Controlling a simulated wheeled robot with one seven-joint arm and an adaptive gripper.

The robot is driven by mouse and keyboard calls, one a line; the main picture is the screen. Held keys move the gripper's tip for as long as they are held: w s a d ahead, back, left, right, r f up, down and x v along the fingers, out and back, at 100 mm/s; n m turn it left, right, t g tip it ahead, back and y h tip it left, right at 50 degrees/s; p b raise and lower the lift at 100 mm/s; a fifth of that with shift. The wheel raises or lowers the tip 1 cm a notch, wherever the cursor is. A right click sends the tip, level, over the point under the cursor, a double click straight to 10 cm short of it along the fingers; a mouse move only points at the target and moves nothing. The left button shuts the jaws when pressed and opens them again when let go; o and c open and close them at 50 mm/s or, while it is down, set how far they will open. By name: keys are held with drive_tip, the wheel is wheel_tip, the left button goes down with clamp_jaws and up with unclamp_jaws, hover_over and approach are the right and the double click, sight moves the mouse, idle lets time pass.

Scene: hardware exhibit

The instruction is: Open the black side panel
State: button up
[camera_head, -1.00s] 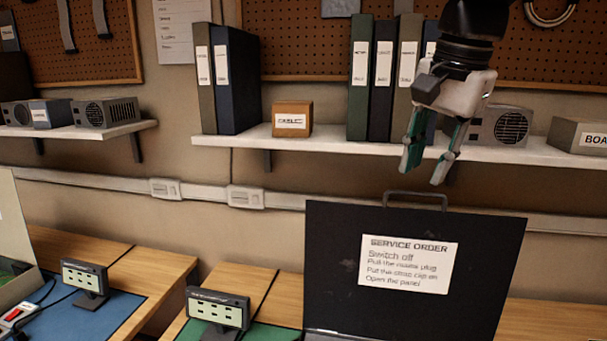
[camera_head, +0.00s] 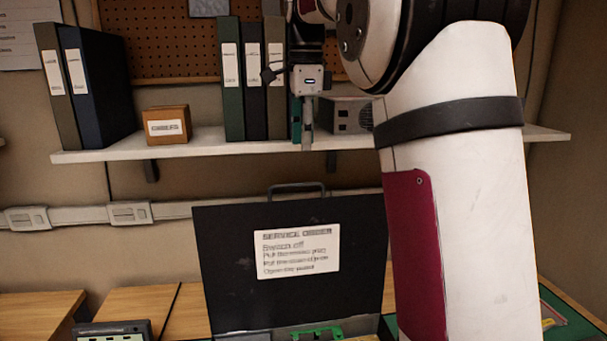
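A black upright panel (camera_head: 230,265) with a handle (camera_head: 297,188) on top stands low in the middle. It looks like the raised lid of a case; I cannot tell if it is the side panel meant. A white service order sheet (camera_head: 297,252) is on it. Its text includes a line about opening the panel. My gripper (camera_head: 303,145) points down in front of the shelf, above the handle and apart from it. I see its fingers nearly edge-on, so their gap is unclear. No object shows in it.
My arm fills the right side and hides what is behind it. A green thing (camera_head: 318,332) shows at the panel's foot. A small display (camera_head: 115,331) is low left.

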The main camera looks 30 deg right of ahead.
drive_tip(key=f, duration=0.3)
drive_tip(key=f+p, duration=0.1)
drive_tip(key=f, duration=0.5)
drive_tip(key=shift+w+d+f, duration=0.1)
drive_tip(key=shift+w+d, duration=0.1)
drive_tip(key=shift+w, duration=0.2)
clamp_jaws()
